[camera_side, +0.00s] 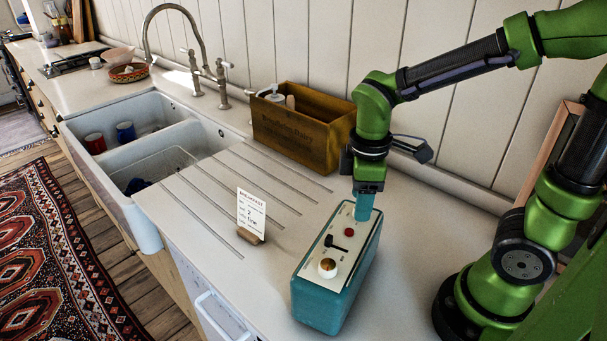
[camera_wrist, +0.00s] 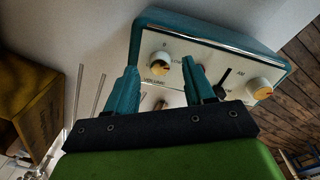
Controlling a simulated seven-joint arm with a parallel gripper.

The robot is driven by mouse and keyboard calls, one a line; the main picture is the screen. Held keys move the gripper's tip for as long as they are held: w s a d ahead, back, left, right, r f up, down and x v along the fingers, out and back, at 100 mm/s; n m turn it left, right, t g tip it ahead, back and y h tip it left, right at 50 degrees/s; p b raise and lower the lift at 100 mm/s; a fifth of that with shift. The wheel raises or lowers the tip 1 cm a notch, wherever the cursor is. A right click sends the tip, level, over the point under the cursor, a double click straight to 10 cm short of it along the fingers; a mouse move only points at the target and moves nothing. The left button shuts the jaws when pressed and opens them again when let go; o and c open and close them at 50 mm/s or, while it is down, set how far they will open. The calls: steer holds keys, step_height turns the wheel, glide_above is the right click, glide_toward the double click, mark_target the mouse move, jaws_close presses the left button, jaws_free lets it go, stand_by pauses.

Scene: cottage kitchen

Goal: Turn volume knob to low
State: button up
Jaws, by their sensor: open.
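A teal radio-like box (camera_side: 330,290) lies on the counter with its cream control panel facing up.
The panel also has a red button (camera_side: 349,232), a black lever (camera_side: 339,246) and a second knob (camera_side: 327,268). A wooden crate (camera_side: 300,135) stands behind by the wall. A small card (camera_side: 251,214) stands to the left, before the sink (camera_side: 150,145). Counter around the box is clear.

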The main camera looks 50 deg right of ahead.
step_height(320, 180, up, 15)
steer(key=shift+s+a+r, duration=0.2)
steer(key=shift+s+a, duration=0.05)
steer(key=shift+a, duration=0.1)
steer(key=m+t+y, duration=0.2)
steer(key=m+t, duration=0.5)
steer(key=m, duration=0.5)
glide_above(373, 225)
step_height(373, 225, down, 6)
steer(key=shift+r, duration=0.1)
